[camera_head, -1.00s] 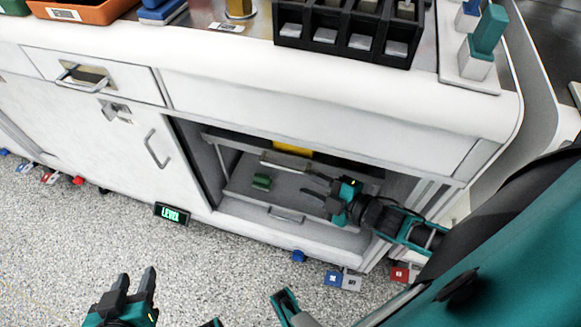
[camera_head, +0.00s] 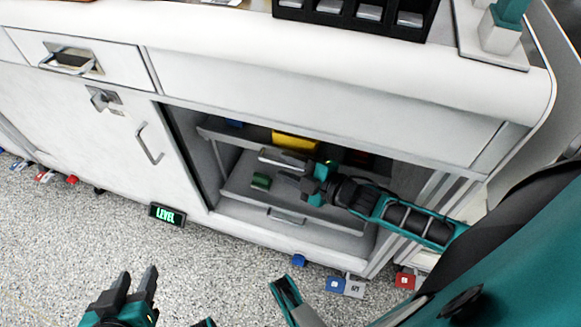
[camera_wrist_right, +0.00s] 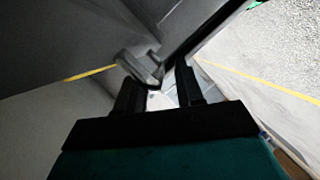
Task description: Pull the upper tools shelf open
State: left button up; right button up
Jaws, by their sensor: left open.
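The upper tools shelf (camera_head: 213,133) is inside the open cabinet bay, with a pale bar handle (camera_head: 284,158) on its front. A yellow item (camera_head: 296,141), a blue item (camera_head: 234,124) and a red item show on it, partly hidden. My right gripper (camera_head: 284,180) is in the bay, its fingertips just below the right part of that handle. In the right wrist view, its fingers (camera_wrist_right: 158,92) are apart, and a grey handle (camera_wrist_right: 142,66) shows just beyond the tips; I cannot tell whether they touch. My left gripper (camera_head: 132,283) is open and empty, low over the floor.
Below is a lower shelf (camera_head: 235,186) with a green block (camera_head: 261,181) and its own handle (camera_head: 286,216). A closed door (camera_head: 75,125) and drawer (camera_head: 110,66) are at left.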

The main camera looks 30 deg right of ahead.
grip_shut()
pick_arm(q)
jog(key=shift+f, duration=0.25)
jog(key=shift+a, duration=0.15)
